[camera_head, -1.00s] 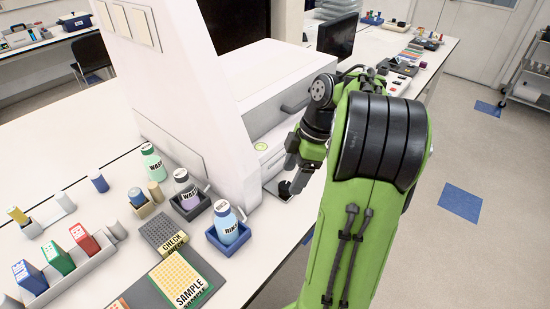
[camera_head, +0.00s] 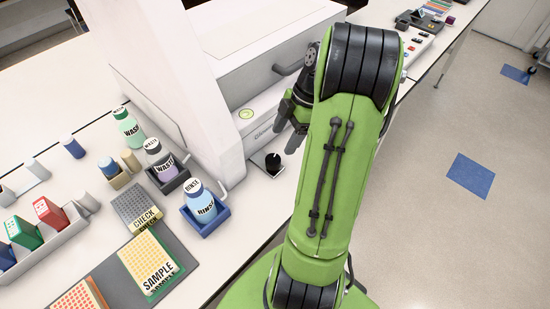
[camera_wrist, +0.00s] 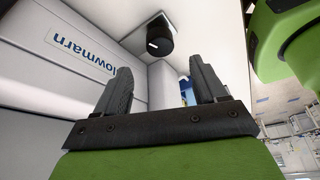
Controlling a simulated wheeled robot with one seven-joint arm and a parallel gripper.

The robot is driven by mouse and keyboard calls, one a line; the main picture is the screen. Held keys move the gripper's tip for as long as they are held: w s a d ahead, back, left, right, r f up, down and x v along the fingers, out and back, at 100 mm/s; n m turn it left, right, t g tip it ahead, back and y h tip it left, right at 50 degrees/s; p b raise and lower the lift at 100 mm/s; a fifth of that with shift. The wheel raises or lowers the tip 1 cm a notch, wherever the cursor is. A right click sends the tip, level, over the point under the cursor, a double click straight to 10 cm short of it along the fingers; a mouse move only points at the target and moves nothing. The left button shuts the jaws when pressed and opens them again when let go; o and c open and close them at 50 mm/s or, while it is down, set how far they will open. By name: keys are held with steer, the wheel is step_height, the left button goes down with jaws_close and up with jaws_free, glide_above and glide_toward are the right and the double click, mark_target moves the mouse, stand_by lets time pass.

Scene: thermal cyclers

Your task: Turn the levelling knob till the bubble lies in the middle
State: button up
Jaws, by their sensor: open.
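The black levelling knob (camera_head: 273,163) stands on a small pale plate at the front foot of the white instrument (camera_head: 205,85). It also shows in the wrist view (camera_wrist: 159,38), beyond my fingertips and roughly in line with the gap between them. The round green bubble level (camera_head: 246,113) sits on the instrument's front ledge, up and left of the knob; the bubble's place in it is too small to tell. My gripper (camera_head: 283,141) is open and empty, above and right of the knob in the head view, apart from it.
A sample plate (camera_head: 148,262) lies nearer on the bench. The instrument's front wall (camera_wrist: 75,65) is close beside my left finger in the wrist view.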

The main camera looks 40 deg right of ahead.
mark_target(273, 159)
steer(key=b+x, duration=0.1)
steer(key=x, duration=0.6)
steer(key=shift+a+f, duration=0.15)
steer(key=shift+f, duration=0.2)
steer(key=c, duration=1.1)
steer(key=shift+o, duration=0.2)
